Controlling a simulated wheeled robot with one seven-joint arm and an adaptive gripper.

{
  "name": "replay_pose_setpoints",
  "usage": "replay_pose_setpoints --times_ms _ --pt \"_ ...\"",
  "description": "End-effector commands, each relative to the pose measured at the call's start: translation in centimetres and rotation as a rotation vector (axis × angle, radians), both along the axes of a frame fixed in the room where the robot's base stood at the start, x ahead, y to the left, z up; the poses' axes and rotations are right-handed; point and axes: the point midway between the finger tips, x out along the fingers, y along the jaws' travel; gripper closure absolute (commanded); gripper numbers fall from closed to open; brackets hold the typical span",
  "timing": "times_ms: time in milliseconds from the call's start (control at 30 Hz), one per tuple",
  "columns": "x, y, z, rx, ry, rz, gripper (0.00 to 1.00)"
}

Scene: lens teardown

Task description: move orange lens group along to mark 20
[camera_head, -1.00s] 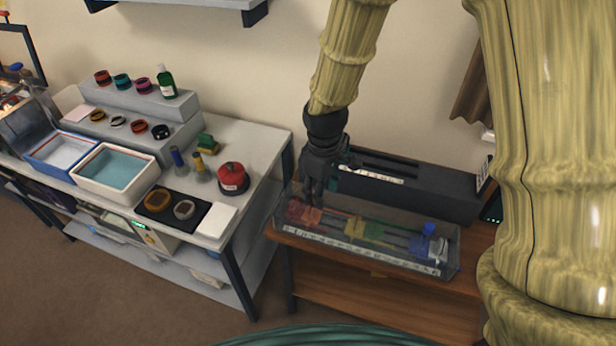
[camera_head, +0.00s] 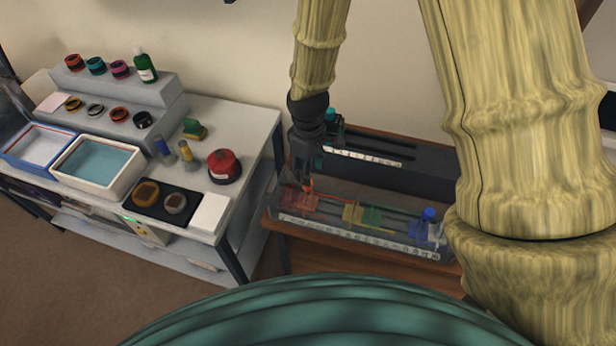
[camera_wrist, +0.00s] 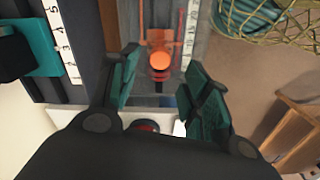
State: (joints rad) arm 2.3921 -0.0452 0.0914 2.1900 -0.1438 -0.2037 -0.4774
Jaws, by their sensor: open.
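The orange lens group (camera_head: 299,198) sits at the left end of the clear rail case (camera_head: 340,233). In the wrist view the orange lens group (camera_wrist: 158,50) lies just beyond my fingertips, near the gap between them. My gripper (camera_head: 304,180) points down over the orange group in the head view. In the wrist view my gripper (camera_wrist: 158,82) has its two green-padded fingers spread apart, with nothing held. A white number scale (camera_head: 365,238) runs along the front of the case; its numbers are too small to read in the head view.
Yellow (camera_head: 352,213), green (camera_head: 371,217) and blue (camera_head: 424,227) groups stand further right along the case. A long dark box (camera_head: 400,170) lies behind it. The table with trays (camera_head: 118,152) and a red pot (camera_head: 224,166) is at left.

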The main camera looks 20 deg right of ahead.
Motion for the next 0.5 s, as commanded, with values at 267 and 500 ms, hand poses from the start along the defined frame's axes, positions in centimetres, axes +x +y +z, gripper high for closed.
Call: replay_pose_setpoints --times_ms 267,500 --pt "0.0 0.0 -2.6 0.000 0.001 0.000 0.52" --pt "0.0 0.0 -4.5 -0.001 0.001 -0.001 0.52"
